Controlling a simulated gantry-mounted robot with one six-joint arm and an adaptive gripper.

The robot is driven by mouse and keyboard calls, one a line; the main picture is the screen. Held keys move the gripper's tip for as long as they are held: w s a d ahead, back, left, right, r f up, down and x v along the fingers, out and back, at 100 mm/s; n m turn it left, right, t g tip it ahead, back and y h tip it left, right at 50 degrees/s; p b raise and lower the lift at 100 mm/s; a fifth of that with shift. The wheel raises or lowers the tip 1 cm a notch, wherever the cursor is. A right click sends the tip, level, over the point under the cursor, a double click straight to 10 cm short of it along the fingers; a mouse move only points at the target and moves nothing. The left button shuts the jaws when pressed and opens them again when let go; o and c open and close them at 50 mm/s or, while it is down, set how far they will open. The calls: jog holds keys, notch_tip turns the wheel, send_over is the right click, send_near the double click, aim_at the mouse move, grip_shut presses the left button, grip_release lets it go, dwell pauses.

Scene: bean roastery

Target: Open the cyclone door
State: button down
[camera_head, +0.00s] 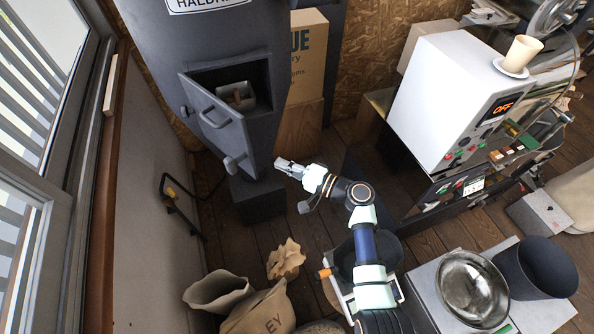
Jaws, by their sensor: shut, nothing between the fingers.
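The cyclone (225,40) is a dark grey vessel at the upper left of the view. Its door (217,125) stands swung open toward the left, with a bar handle (207,118) and a knob-like latch (233,164) on it. The opening (257,82) shows a small light box with something brown inside. My gripper (281,163) is shut and empty, just right of the cyclone's lower part and apart from the door and its handle.
A cardboard box (307,58) stands behind the cyclone. A white control cabinet (440,95) with a cup on top is at right. Sacks (262,312) and crumpled paper (286,259) lie on the floor below. A steel bowl (473,288) and dark bucket (541,267) stand at lower right.

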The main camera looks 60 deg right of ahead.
jog(key=w+a+p, duration=0.1)
jog(key=a, duration=0.1)
jog(key=w+a, duration=0.2)
jog(key=shift+a+p, duration=0.1)
jog(key=shift+p, duration=0.25)
